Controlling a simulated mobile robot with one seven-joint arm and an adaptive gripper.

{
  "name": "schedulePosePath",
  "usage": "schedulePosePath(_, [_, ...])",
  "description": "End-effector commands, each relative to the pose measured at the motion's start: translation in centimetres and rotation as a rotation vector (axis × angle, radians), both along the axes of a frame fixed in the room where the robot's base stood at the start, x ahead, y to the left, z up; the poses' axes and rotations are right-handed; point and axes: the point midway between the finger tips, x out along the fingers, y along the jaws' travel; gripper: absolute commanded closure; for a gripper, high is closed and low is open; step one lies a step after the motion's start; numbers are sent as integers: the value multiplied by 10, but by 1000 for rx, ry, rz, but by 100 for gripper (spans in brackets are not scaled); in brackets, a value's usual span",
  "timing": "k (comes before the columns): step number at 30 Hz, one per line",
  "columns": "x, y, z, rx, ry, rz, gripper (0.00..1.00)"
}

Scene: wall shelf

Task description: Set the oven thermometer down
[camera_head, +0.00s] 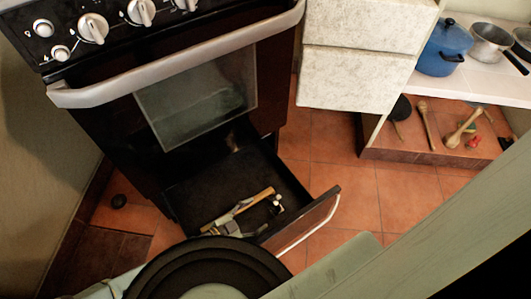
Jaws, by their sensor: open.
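I cannot make out the oven thermometer for sure. The open drawer (180,192) under the oven holds a small cluster of items (243,208), with a tan bar and grey and white pieces. They are too small to tell apart, and the thermometer may be among them or hidden. My gripper cannot be made out. A large dark round part, probably of my own body, covers the bottom middle of the view and hides the near end of the drawer.
The stove (110,125) stands above the drawer, its oven door (200,100) shut. Pale cabinet drawers (362,75) are to the right. A shelf (495,82) holds a blue pot (443,48) and a pan (491,45); wooden utensils lie below. Tiled floor (345,190) is clear between.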

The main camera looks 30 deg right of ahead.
Motion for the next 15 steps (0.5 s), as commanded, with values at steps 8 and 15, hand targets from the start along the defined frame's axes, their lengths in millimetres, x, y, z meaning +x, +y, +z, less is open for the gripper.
schedulePosePath(8, [-4, 27, 13, 0, 0, 1, 31])
schedulePosePath(15, [-5, 29, 12, -1, 1, -1, 31])
